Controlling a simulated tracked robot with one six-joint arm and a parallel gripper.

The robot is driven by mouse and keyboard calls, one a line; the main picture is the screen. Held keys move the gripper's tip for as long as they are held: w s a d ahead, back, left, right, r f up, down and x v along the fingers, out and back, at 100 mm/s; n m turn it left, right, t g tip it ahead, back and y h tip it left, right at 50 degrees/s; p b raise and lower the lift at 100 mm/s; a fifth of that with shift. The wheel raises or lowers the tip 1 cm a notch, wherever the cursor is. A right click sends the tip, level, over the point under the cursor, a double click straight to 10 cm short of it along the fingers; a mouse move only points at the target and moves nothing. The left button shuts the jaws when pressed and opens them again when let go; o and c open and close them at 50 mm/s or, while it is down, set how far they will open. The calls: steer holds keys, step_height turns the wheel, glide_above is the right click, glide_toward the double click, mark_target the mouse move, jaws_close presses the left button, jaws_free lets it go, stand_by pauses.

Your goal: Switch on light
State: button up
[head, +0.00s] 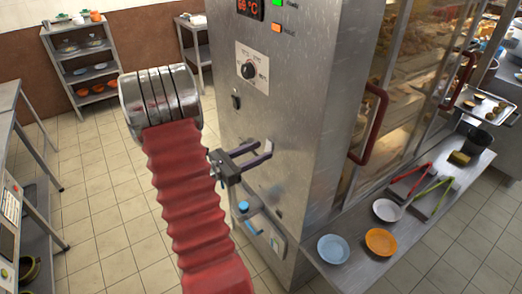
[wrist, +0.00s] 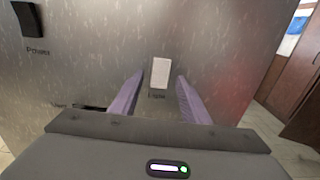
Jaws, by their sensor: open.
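A white rectangular switch (wrist: 159,73) sits on the steel front of the cabinet (head: 290,110), with a small blurred label under it that may read Light. In the wrist view it lies between the two purple fingers of my gripper (wrist: 159,80). My gripper is open and empty, pointing at the panel; I cannot tell whether the fingertips touch it.
A black switch labelled Power (wrist: 26,18) is at the wrist view's upper left. The cabinet carries a dial (head: 249,70) and a red door handle (head: 369,123). A steel shelf with bowls (head: 340,275) juts out at right. Tiled floor (head: 110,215) is clear at left.

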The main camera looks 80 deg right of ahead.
steer(key=shift+s+d, duration=0.45)
steer(key=shift+d, duration=0.1)
steer(key=shift+c, duration=0.3)
steer(key=c, duration=1)
steer(key=shift+f+g, duration=0.2)
steer(key=shift+g, duration=0.2)
steer(key=shift+s+f+g+h, duration=0.1)
steer(key=shift+f+g+h, duration=0.15)
steer(key=shift+g+h, duration=0.55)
steer(key=o, duration=1.1)
steer(key=shift+h, duration=0.3)
steer(key=shift+c, duration=0.2)
